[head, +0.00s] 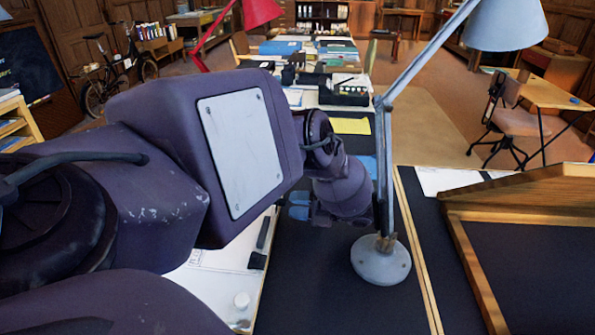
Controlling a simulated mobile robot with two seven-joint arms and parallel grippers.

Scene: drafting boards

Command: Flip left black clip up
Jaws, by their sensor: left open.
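My left arm reaches in from the left and hides much of the near board. My left gripper (299,205) has blue fingertips that point left, above the dark board surface (310,285). It is open, and I see nothing between its fingers. A small black clip-like piece (257,261) lies at the right edge of a white sheet (215,277), below and left of the gripper. A longer dark piece (264,232) lies just beyond it. I cannot tell which is the left black clip or whether either is up. My right gripper is not in view.
A grey lamp base (381,262) stands right of the gripper, its arm rising steeply beside my wrist. A wooden-framed tilted board (470,255) fills the right. The dark surface in front of the lamp is clear.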

